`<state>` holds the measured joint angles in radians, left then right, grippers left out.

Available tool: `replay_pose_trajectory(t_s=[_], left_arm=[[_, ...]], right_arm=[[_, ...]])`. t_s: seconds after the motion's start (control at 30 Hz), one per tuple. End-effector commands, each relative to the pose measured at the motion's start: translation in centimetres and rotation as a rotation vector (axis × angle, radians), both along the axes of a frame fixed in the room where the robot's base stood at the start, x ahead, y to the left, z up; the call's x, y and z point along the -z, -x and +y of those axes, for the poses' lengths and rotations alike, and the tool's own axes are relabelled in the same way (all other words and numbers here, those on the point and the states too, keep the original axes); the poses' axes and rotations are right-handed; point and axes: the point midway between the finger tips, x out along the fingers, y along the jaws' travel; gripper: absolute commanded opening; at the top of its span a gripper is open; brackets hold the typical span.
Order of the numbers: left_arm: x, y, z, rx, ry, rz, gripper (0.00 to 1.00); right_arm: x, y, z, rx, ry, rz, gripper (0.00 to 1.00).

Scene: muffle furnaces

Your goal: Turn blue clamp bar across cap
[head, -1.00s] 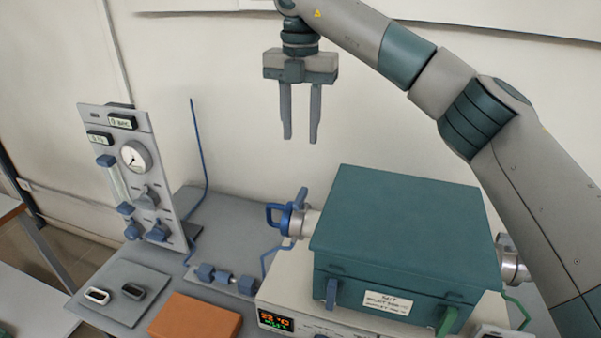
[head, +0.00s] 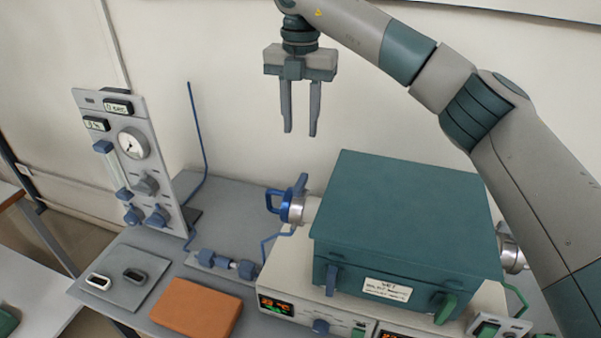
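The blue clamp bar (head: 300,186) stands upright on the cap at the left end of the furnace tube. The silver cap (head: 296,209) sits beside the teal furnace, with a blue loop handle (head: 273,202) on its left. My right gripper (head: 299,133) hangs above the cap, pointing down, with its two fingers apart and nothing between them. It is well clear of the bar. My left gripper is not in view.
The teal furnace box (head: 405,215) stands on a white control base (head: 330,290). A gauge panel (head: 130,160) with a thin blue tube stands at the left. Blue valves (head: 228,264), an orange block (head: 196,307) and a grey mat (head: 150,262) lie in front.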

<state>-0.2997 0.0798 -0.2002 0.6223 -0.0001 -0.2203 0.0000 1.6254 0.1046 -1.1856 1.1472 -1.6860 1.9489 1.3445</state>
Motion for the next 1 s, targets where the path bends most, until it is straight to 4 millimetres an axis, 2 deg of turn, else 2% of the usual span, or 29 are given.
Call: replay_pose_trajectory(t_s=[0.7, 1.0], left_arm=[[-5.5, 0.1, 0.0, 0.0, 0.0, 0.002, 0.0], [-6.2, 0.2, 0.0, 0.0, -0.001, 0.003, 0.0]], right_arm=[[12.1, 0.1, 0.0, 0.001, 0.0, 0.003, 0.33], [14.4, 0.0, 0.0, 0.001, 0.0, 0.001, 0.33]])
